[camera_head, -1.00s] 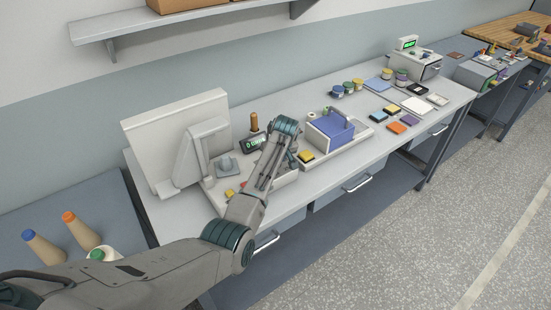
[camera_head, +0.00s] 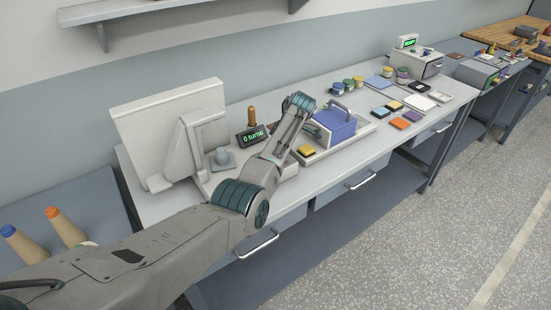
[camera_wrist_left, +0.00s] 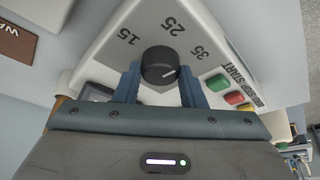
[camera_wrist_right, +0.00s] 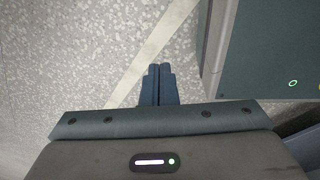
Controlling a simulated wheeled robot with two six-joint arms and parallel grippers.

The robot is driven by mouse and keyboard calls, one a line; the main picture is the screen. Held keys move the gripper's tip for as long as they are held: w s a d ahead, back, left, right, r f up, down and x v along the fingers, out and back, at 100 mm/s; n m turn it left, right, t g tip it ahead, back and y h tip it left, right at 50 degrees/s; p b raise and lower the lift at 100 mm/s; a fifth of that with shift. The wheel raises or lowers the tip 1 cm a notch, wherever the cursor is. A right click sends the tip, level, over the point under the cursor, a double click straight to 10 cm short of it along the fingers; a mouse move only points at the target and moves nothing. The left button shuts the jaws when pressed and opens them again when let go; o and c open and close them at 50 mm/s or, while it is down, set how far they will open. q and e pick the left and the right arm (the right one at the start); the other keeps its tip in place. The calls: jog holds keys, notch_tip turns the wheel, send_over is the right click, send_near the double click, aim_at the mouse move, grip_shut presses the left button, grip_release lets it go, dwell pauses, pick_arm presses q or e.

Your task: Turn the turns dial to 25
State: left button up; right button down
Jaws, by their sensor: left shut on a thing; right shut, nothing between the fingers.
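The turns dial (camera_wrist_left: 158,66) is a black round knob on a light panel, in the left wrist view. My left gripper (camera_wrist_left: 160,80) is shut on the knob, one finger on each side. In the head view my left arm hides the dial. A display (camera_head: 252,136) there reads "0 turns". My right gripper (camera_wrist_right: 159,70) is shut and empty above the floor.
Red, yellow and green buttons (camera_wrist_left: 233,98) lie close right of the left fingers, labelled with START and STOP.

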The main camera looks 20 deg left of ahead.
pick_arm(q)
jog(key=n+b, duration=0.1)
jog(key=b, duration=0.1)
jog(key=n+g+b, duration=0.1)
jog(key=n+b, duration=0.3)
jog(key=shift+w+f+g+h, duration=0.15)
jog(key=shift+f+g+h, duration=0.15)
jog(key=shift+g, duration=0.1)
jog(key=shift+r+n+b, duration=0.1)
jog(key=shift+n+b, duration=0.4)
jog(key=shift+b, duration=0.4)
jog(key=shift+r+n+g+b, duration=0.1)
jog(key=shift+n+g+b, duration=0.2)
jog(key=shift+b, duration=0.1)
jog(key=shift+r, duration=0.1)
jog(key=o, duration=1)
